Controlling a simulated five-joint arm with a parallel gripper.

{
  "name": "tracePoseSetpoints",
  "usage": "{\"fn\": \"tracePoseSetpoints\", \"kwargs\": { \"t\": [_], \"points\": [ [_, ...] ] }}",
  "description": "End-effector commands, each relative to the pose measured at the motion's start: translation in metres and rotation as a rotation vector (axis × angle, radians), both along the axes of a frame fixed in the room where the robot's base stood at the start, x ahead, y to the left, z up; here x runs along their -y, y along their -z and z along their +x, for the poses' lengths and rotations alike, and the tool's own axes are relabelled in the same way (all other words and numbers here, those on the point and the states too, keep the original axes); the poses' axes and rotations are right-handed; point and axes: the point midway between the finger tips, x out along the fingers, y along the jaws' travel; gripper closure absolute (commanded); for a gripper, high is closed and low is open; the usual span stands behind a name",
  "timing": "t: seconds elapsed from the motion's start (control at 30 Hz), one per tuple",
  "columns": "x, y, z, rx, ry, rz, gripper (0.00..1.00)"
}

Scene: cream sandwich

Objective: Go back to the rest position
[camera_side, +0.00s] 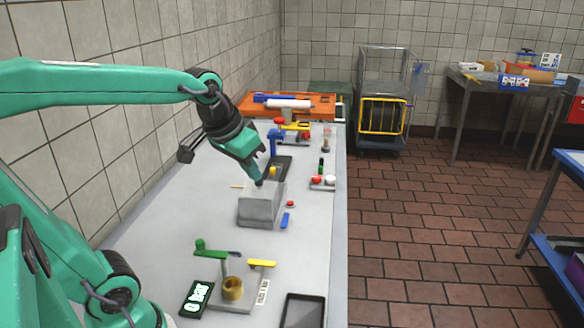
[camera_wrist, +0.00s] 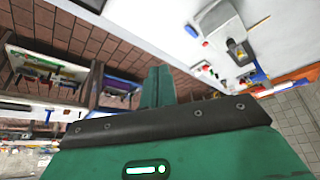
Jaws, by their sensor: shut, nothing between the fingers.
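My gripper (camera_side: 258,181) is at the end of the green arm, in the middle of the side view. It points down and its tip is at or just above the top of a grey box (camera_side: 260,208) on the table; I cannot tell whether they touch. My gripper (camera_wrist: 158,84) also shows in the wrist view, with its green fingers together and nothing between them.
The long grey table (camera_side: 180,215) holds a brass-coloured fitting with green and yellow levers (camera_side: 232,288), a dark tray (camera_side: 303,312), a display (camera_side: 197,298) and red and white buttons (camera_side: 323,181). An orange tray (camera_side: 328,106) lies at the far end. A tiled wall stands left.

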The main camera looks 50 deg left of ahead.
Motion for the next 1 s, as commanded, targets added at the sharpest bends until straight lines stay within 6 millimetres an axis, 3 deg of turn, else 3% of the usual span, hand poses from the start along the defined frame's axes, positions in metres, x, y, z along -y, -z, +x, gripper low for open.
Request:
{"fn": "tracePoseSetpoints", "kwargs": {
  "t": [0.2, 0.43, 1.0],
  "points": [
    [0.028, 0.012, -0.044, 0.024, 0.079, 0.002, 1.0],
    [0.043, 0.027, -0.074, 0.038, 0.134, 0.003, 1.0],
    [0.046, 0.032, -0.082, 0.04, 0.148, 0.002, 1.0]
  ]
}}
